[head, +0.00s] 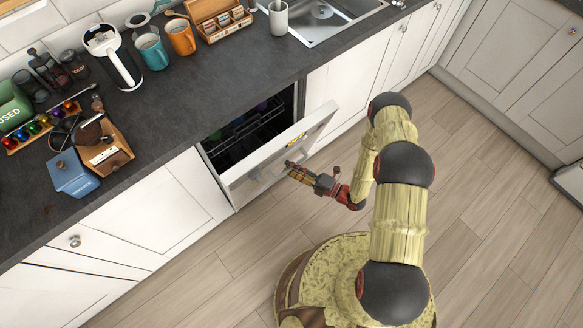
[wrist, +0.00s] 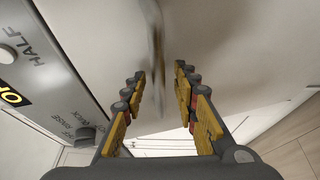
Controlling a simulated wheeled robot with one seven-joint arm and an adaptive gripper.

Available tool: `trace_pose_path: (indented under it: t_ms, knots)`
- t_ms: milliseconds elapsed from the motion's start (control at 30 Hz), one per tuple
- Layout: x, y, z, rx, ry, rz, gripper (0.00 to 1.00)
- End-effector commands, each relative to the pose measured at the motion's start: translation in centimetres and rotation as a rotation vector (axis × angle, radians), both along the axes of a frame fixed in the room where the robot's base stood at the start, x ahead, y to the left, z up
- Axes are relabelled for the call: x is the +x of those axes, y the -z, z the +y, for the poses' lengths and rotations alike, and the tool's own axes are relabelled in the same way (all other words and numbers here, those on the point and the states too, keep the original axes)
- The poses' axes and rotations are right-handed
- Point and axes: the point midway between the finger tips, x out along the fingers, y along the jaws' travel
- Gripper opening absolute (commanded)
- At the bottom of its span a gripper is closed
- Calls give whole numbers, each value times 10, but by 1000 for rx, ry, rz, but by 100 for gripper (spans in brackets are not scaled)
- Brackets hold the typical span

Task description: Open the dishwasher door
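The dishwasher door (head: 245,187) is partly open, its top tilted out from the counter front. Dark racks (head: 245,128) show in the gap behind it. My gripper (head: 292,168) is at the outer face of the door, near its middle. In the wrist view my gripper (wrist: 160,73) has its two fingers apart. A thin, shiny bar (wrist: 156,60), which looks like the door handle, lies between or just beyond the fingertips. I cannot tell whether it touches them. The door's control strip (wrist: 35,65), with printed words and knobs, runs along the left there.
The slate worktop (head: 190,95) above holds mugs, a coffee set and a blue box (head: 72,175). White cabinets (head: 150,215) flank the dishwasher. The wooden floor (head: 200,270) in front of the door is clear apart from my base.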

Motion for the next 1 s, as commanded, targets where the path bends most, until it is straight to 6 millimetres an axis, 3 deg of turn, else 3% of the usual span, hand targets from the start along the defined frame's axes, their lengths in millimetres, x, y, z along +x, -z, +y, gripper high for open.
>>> trace_pose_path:
  t_ms: [300,833,1000]
  knots:
    - [1,-1,2,1,0,-1,29]
    - [1,0,2,0,0,0,0]
    - [1,0,2,0,0,0,0]
